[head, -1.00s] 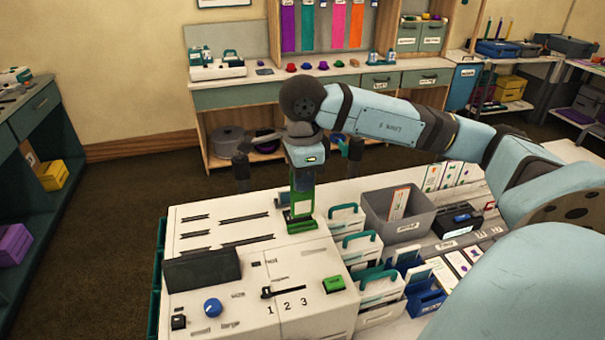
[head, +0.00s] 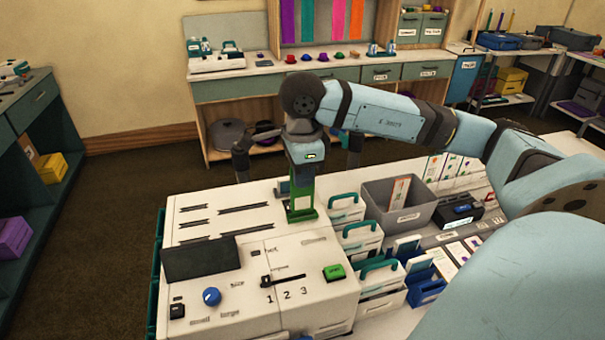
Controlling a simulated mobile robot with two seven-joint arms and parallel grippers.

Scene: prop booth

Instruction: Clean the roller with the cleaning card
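My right gripper (head: 302,172) points down over the far right part of the white machine (head: 215,318). It is shut on a narrow upright green card (head: 301,188), which I take for the cleaning card. The card's lower end meets a green-edged slot (head: 302,217) on the machine's top. How deep it sits is hard to tell, and the fingertips are small. No roller shows. The machine's front has a dark screen (head: 202,259), a blue knob (head: 211,297), a slider marked 1 2 3 (head: 267,281) and a green button (head: 334,272). My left gripper is out of view.
White teal-handled boxes (head: 347,208), a grey bin (head: 399,213), blue holders (head: 427,291) and cards (head: 458,254) crowd the table right of the machine. A dark shelf (head: 28,120) stands at left. A back counter (head: 235,90) holds small coloured items. The floor at left is clear.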

